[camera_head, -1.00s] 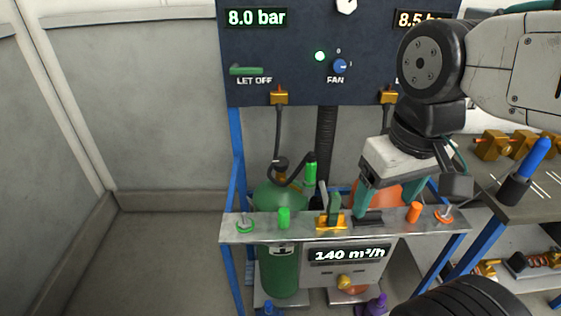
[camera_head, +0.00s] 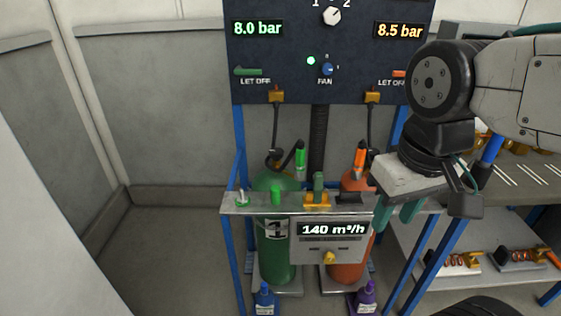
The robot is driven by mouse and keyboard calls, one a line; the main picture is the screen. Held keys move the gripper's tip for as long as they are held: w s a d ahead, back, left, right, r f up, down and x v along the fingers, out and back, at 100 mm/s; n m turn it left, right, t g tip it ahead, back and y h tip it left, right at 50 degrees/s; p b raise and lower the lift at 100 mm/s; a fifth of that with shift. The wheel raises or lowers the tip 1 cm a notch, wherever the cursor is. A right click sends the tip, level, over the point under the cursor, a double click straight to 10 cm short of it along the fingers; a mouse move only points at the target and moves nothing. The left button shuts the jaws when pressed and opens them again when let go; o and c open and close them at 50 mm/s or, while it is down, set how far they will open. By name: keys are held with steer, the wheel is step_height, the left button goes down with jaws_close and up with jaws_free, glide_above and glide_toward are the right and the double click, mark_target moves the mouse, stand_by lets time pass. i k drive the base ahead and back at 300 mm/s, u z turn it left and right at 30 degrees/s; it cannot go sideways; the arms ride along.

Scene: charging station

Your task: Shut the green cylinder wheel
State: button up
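The green cylinder (camera_head: 280,262) stands upright in the blue-framed rack, behind the metal rail. Its top is partly hidden by the rail, and a dark hose with a brass fitting runs above it. The cylinder's wheel is not clearly made out. My gripper (camera_head: 398,216) is to the right of the green cylinder, by the rail's right end, fingers pointing down. Its two teal fingers are apart, with nothing visible between them.
An orange cylinder (camera_head: 345,262) stands right of the green one, partly behind a 140 m³/h display box (camera_head: 332,240). The rail (camera_head: 296,203) carries several upright parts. A dark panel (camera_head: 290,50) hangs above. A shelf (camera_head: 525,205) stands right. The left floor is clear.

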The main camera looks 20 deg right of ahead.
mark_target(276, 153)
steer(key=u, duration=0.25)
steer(key=i, duration=1.25)
steer(key=z, duration=0.45)
